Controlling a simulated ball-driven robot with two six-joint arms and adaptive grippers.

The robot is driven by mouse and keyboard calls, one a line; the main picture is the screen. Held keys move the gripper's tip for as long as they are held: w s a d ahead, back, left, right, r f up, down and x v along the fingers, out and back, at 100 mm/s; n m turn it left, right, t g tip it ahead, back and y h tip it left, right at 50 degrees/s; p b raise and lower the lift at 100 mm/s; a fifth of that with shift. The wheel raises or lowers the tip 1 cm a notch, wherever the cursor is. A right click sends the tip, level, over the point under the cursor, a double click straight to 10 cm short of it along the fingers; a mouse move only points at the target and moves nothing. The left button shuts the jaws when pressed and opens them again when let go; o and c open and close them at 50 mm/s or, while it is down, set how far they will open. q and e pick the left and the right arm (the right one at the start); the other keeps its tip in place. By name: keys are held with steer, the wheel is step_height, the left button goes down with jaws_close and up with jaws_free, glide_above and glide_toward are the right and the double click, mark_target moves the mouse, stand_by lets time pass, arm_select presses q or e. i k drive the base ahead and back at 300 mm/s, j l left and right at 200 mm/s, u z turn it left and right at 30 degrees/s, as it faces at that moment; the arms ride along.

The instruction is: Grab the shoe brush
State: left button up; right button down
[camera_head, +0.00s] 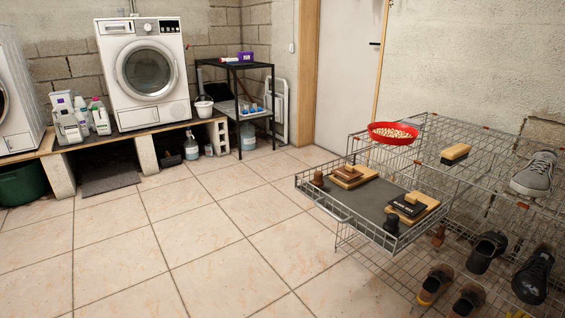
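A brush with a tan wooden back and dark bristles (455,153) lies on the upper wire shelf at the right, between a red bowl and a grey shoe. It looks like the shoe brush. More wooden-backed items (352,176) lie at the far end of the pulled-out wire tray. A wooden board with a black item on it (411,206) lies at the tray's near right. I cannot tell if any of these is also a brush. Neither of my grippers is in view.
The wire rack (420,170) fills the right side, with its grey-lined tray (368,201) sticking out left. A red bowl (393,134) and a grey shoe (535,173) sit on top. Dark shoes (487,252) stand lower. The tiled floor at left centre is clear.

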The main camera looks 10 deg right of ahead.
mark_target(451, 157)
steer(key=z, duration=1.3)
steer(key=i+u, duration=0.25)
steer(key=i, duration=0.15)
steer(key=i+l+u, duration=0.2)
steer(key=i, duration=0.15)
